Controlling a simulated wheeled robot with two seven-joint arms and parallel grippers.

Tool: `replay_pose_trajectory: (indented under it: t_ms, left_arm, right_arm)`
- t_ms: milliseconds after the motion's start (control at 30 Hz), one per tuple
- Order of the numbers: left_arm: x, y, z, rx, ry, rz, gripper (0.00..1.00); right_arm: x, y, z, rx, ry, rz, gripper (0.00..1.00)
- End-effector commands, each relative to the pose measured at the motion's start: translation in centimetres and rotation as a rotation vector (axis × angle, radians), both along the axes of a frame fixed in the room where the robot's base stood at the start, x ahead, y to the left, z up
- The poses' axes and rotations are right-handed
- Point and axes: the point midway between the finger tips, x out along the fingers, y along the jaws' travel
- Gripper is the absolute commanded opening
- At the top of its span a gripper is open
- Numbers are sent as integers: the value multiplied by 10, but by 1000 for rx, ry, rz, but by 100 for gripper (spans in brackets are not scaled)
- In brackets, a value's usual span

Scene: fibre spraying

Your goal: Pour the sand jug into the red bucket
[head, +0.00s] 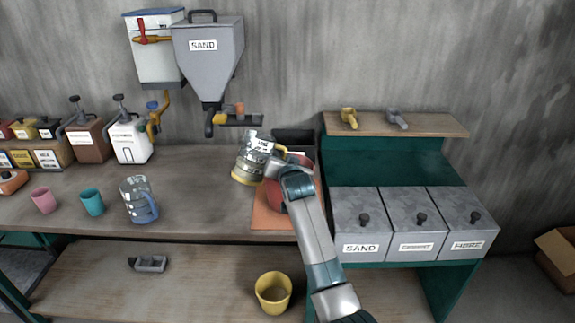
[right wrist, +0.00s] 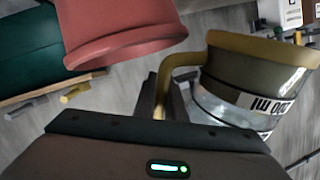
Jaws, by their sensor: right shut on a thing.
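The sand jug (head: 250,158) is clear with a label, a yellow base and a yellow handle. It is held up above the bench, leaning slightly, and brownish contents show low in it. My right gripper (head: 280,168) is shut on its handle; the right wrist view shows the handle (right wrist: 168,85) between the fingers and the jug (right wrist: 235,95) at the right. The red bucket (head: 273,196) stands on an orange mat just right of the jug, partly hidden by my arm. It also shows in the right wrist view (right wrist: 120,35), apart from the jug. My left gripper is not in view.
A grey sand hopper (head: 208,60) hangs on the wall above. A blue-handled jug (head: 138,200), a teal cup (head: 92,202) and a pink cup (head: 44,200) stand to the left. A black bin (head: 293,137) is behind the bucket. A yellow bucket (head: 273,293) stands below.

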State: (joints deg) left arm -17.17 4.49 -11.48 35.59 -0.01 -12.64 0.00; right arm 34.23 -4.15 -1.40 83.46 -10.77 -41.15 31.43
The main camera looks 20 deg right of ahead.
Motion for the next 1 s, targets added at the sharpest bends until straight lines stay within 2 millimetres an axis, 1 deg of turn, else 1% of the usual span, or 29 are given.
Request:
replay_pose_trajectory:
  t_ms: [33, 333, 500, 1000]
  left_arm:
    - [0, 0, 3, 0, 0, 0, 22]
    - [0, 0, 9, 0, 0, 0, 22]
    - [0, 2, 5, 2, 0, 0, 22]
    - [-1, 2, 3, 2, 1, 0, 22]
  right_arm:
    - [1, -1, 4, 23, 7, -1, 0]
    - [2, -6, 1, 160, 67, 1, 0]
    - [1, -2, -8, 232, 98, 3, 0]
    - [0, 0, -13, 292, 122, 4, 0]
